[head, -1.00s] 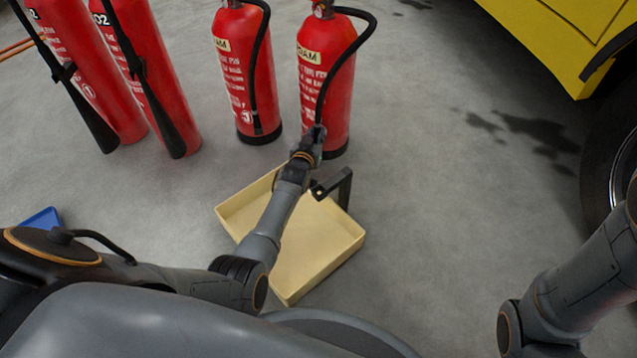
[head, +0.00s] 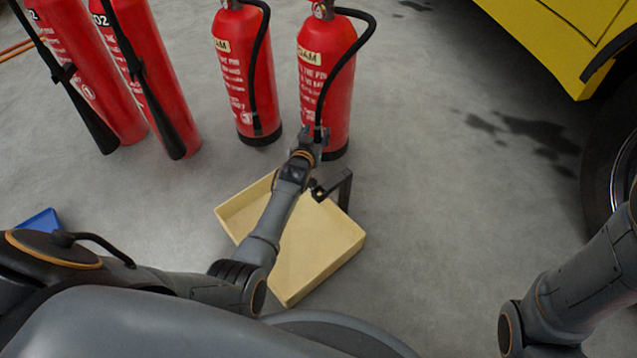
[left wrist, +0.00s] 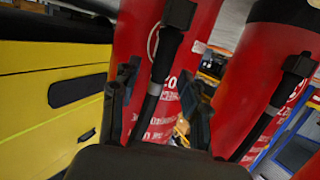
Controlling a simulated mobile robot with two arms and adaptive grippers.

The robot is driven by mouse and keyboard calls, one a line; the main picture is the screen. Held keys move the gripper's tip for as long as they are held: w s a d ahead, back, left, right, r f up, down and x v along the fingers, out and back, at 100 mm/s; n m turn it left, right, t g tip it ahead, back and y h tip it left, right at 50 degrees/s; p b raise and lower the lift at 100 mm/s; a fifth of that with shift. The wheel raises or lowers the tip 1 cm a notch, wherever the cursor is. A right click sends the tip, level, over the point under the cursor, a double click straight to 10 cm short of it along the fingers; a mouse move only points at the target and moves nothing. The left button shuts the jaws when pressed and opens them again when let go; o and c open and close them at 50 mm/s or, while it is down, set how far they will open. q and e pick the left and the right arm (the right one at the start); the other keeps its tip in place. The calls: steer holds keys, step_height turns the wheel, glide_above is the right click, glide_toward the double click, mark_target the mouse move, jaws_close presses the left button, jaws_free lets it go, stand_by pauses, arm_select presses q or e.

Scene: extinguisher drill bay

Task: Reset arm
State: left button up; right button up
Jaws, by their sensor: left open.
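My left arm reaches over the tan tray (head: 330,243) in the head view. Its gripper (head: 314,139) is at the low front of the right-hand red foam extinguisher (head: 326,75), by the end of its black hose. In the left wrist view the gripper (left wrist: 158,90) is open, with a black hose end (left wrist: 163,65) showing between its fingers against a red cylinder (left wrist: 140,40). The fingers look apart from the hose, but I cannot tell for certain. My right arm shows at lower right; its gripper is out of view.
Another foam extinguisher (head: 243,70) stands just left, with two CO2 extinguishers (head: 158,75) farther left. A yellow vehicle (head: 560,40) is at upper right, a blue object (head: 40,220) at left. Floor right of the tray is clear.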

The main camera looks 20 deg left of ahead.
arm_select(q)
step_height(320, 180, up, 9)
steer(key=shift+f, duration=0.1)
